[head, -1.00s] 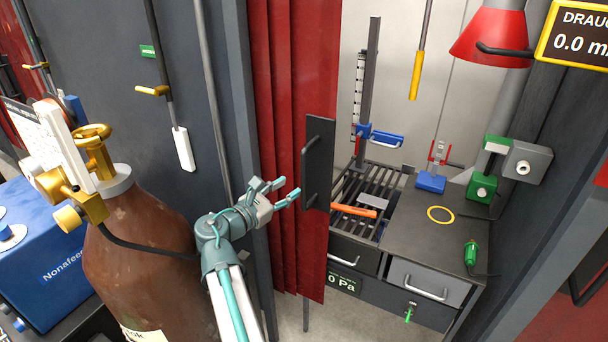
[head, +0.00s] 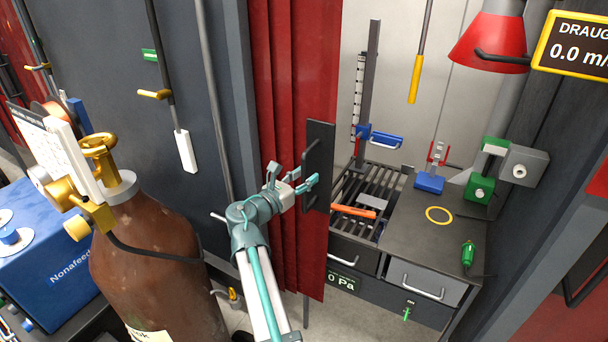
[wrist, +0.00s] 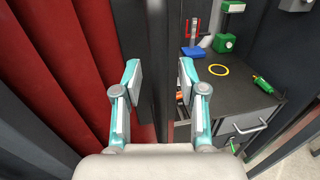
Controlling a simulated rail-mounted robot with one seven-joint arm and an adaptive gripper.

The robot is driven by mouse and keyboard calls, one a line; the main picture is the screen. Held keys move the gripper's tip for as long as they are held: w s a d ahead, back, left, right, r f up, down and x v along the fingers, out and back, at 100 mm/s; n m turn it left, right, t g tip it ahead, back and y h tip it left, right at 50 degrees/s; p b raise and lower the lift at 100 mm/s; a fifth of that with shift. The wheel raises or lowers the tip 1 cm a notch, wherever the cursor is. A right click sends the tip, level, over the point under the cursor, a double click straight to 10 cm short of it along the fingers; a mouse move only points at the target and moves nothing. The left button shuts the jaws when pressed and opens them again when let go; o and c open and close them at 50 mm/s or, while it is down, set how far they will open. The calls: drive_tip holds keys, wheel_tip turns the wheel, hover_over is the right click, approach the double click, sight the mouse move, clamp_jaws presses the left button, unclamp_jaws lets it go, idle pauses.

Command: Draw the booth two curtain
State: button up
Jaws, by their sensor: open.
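The red curtain (head: 290,80) hangs in folds at the left of the booth opening and also fills the left of the wrist view (wrist: 55,60). A dark upright plate (head: 322,145) with a bar handle (head: 304,152) is at its right edge. My gripper (head: 293,180) is open at the handle, in front of the curtain. In the wrist view its two teal fingers (wrist: 159,78) stand on either side of a dark upright strip, which seems to be the handle or plate. Whether either finger touches it I cannot tell.
Inside the booth is a dark bench (head: 400,235) with a slatted grate (head: 365,178), a blue clamp stand and a yellow ring (head: 439,214). A red lamp hood (head: 490,40) hangs above. A brown gas cylinder (head: 150,260) with a brass valve stands at the left.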

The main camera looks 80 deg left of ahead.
clamp_jaws()
idle(0.5)
